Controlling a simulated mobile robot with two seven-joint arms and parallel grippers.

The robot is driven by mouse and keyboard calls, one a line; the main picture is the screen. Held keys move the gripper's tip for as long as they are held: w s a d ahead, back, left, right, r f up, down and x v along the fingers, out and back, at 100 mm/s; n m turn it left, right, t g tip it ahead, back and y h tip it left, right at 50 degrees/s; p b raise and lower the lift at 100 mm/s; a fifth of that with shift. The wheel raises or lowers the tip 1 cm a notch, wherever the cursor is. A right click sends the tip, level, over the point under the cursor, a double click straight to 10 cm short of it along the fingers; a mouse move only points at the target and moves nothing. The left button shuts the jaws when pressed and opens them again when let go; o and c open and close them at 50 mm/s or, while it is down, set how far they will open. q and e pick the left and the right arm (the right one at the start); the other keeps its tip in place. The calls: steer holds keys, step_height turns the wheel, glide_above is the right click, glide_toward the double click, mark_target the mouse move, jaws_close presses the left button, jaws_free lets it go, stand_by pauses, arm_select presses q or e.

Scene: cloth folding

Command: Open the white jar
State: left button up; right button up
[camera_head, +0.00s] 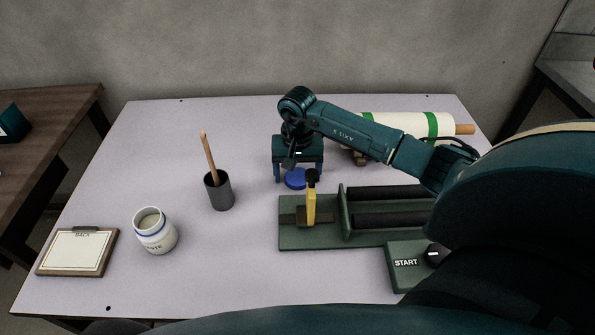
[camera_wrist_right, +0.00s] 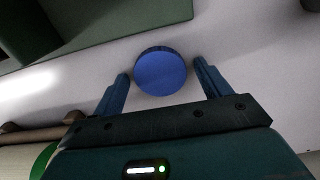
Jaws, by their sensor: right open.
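The white jar (camera_head: 155,231) stands upright at the left of the table in the head view, with a blue band near its rim. Its mouth is uncovered and shows pale contents. A round blue lid (camera_head: 295,178) lies near the middle of the table, apart from the jar. My right gripper (camera_head: 298,170) points down over the lid, jaws open. In the right wrist view the lid (camera_wrist_right: 160,71) lies between the two spread fingers (camera_wrist_right: 160,75), with a gap on each side. My left gripper is not in view.
A dark cup (camera_head: 219,193) with a wooden stick stands right of the jar. A framed board (camera_head: 77,252) lies left of it. A green machine (camera_head: 300,239) with rollers and a yellow lever, and a START box (camera_head: 403,277), stand near my right arm. A white-green roll (camera_head: 400,123) lies behind.

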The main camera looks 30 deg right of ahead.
mark_target(298, 176)
step_height(298, 176, up, 12)
steer(key=shift+r, duration=0.15)
stand_by(0.3)
